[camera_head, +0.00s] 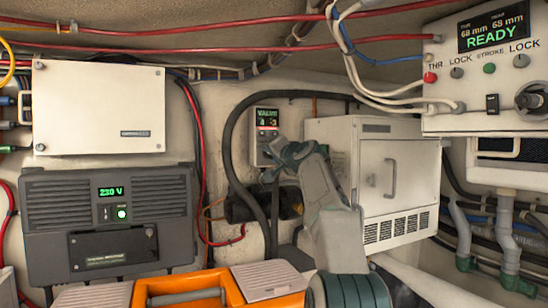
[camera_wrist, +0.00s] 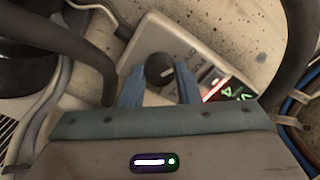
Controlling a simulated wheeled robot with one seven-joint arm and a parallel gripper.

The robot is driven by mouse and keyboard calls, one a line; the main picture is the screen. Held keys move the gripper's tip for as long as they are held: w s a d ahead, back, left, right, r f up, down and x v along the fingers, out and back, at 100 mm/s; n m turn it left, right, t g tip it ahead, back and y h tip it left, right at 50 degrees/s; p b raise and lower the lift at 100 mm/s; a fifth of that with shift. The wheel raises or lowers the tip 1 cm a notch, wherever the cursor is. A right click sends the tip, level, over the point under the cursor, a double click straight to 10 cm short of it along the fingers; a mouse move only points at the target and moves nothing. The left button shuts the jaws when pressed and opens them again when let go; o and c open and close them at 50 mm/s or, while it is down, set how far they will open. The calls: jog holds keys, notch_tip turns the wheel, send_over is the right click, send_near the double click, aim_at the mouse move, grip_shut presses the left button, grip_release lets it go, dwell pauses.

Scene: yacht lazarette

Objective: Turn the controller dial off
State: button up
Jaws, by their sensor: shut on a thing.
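The controller is a small light box on the back wall, with a lit display (camera_head: 267,117) that seems to read VALVE in green. In the wrist view its face (camera_wrist: 185,40) is tilted, and the display beside the dial shows green characters and a red lit streak. The round dark dial (camera_wrist: 159,69) has a pale pointer line. My gripper (camera_wrist: 159,88) has its two blue fingers on either side of the dial and is shut on it. In the head view my gripper (camera_head: 275,152) covers the lower part of the controller and hides the dial.
A thick black hose (camera_head: 228,145) loops around the controller. A white cabinet (camera_head: 410,170) stands close on the right. A grey unit reading 230 V (camera_head: 112,215) and a white box (camera_head: 98,105) are at left. An orange tool box (camera_head: 240,290) is in front.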

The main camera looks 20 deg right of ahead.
jog(key=shift+n, duration=0.5)
jog(key=o, duration=1)
jog(key=s+b, duration=0.4)
jog(key=s, duration=0.3)
jog(key=s+b, duration=0.3)
jog(key=s, duration=0.3)
jog(key=shift+s+d+b, duration=0.2)
jog(key=shift+s+b, duration=0.15)
